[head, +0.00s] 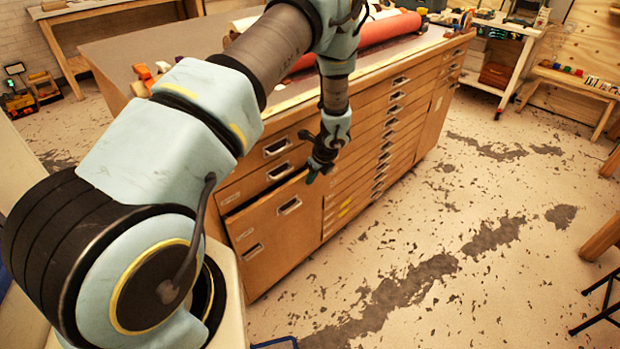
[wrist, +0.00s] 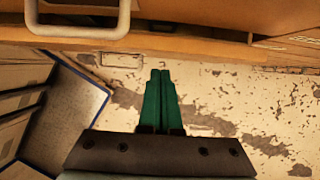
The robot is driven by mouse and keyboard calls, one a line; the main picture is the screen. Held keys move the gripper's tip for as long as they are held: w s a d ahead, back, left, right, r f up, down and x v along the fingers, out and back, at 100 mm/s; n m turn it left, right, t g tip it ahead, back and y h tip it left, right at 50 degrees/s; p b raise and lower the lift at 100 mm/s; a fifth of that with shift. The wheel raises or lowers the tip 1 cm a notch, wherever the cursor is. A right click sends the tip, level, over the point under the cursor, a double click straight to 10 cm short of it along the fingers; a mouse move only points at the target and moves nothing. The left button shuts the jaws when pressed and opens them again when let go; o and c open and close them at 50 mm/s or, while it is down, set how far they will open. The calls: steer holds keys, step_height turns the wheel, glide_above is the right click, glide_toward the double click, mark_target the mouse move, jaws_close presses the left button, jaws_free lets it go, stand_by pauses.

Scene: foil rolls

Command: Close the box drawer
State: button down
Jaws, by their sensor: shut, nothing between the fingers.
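The wooden box drawer (head: 270,219) is in the left part of the cabinet front in the head view. It stands partly pulled out, with a dark gap above its front. It has a metal pull handle (head: 289,205). In the wrist view the drawer front (wrist: 200,47) crosses the top, with a pale handle (wrist: 80,31) at upper left. My gripper (head: 311,179) is shut and empty, just above and right of the handle in the head view. Its green fingers (wrist: 160,72) lie together and point at the drawer front. I cannot tell whether they touch it.
The cabinet (head: 365,130) has several other drawers, which look shut. Its top holds a red roll (head: 390,29) and small orange items (head: 143,73). The floor (head: 450,240) in front and to the right is clear, with dark worn patches. A wooden bench (head: 572,84) stands far right.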

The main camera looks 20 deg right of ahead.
steer(key=s+d+r+b, duration=0.3)
steer(key=s+r, duration=0.3)
steer(key=r, duration=0.3)
steer(key=s+f+t+y+b, duration=0.2)
steer(key=s+f+t+b, duration=0.2)
steer(key=b, duration=1.6)
steer(key=w+a+f, duration=0.1)
steer(key=w+f, duration=0.1)
steer(key=w, duration=0.1)
steer(key=w+a+f, duration=0.4)
steer(key=w, duration=0.1)
steer(key=shift+w+a+f+b, duration=0.15)
steer(key=shift+w+a+b, duration=0.05)
steer(key=shift+w+b, duration=0.1)
steer(key=shift+w+a, duration=0.2)
steer(key=shift+w, duration=0.3)
